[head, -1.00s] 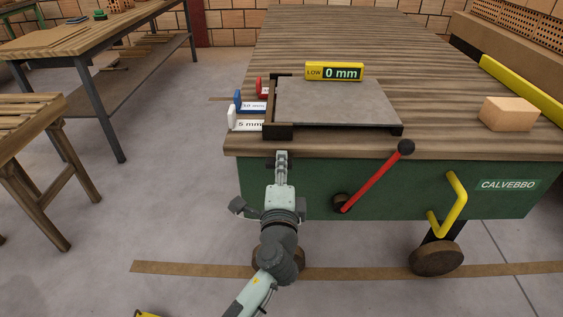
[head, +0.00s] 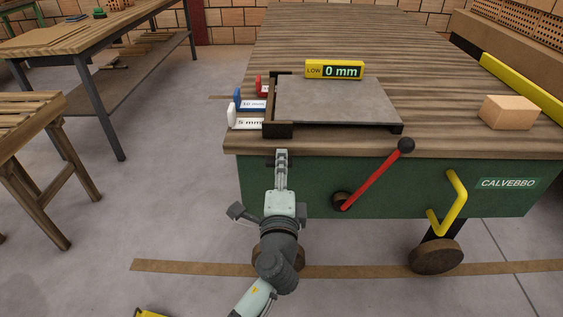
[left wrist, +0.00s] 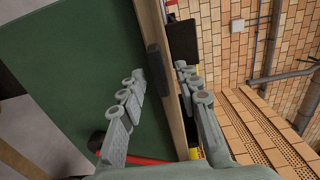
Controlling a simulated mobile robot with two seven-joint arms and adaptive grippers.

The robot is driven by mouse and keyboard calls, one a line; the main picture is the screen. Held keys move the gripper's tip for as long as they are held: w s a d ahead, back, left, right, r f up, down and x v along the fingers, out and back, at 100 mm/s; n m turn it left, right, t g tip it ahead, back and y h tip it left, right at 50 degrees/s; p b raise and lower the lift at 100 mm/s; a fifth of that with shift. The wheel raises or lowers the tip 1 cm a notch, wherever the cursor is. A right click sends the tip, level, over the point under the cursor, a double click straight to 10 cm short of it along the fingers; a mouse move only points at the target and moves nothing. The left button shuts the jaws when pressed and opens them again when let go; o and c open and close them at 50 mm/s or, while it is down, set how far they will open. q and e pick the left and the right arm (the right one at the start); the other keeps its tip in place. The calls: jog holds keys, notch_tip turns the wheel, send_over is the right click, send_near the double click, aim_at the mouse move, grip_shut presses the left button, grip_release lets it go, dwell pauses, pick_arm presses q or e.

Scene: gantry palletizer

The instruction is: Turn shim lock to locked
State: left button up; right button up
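My left gripper (head: 281,154) points at the front edge of the wooden bench (head: 330,40), left of the red lever. In the left wrist view its two fingers (left wrist: 159,72) are apart, one on each side of a small black bar (left wrist: 157,72) on the bench edge. I cannot tell whether they touch it. The bar's dark end (head: 269,163) shows beside the fingertips in the head view. No label names the shim lock, so I cannot tell if this bar is it. White (head: 245,123), blue (head: 250,104) and red (head: 260,86) handled shims sit left of a grey plate (head: 335,101).
A red lever (head: 372,179) with a black knob (head: 406,145) tilts up right on the green front panel (head: 480,203). A yellow handle (head: 455,200) is farther right. A display (head: 334,70) reads LOW 0 mm. A wooden block (head: 508,113) lies on the bench at right.

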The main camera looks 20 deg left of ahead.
pick_arm(q)
jog(key=v, duration=1)
jog(key=shift+s, duration=0.2)
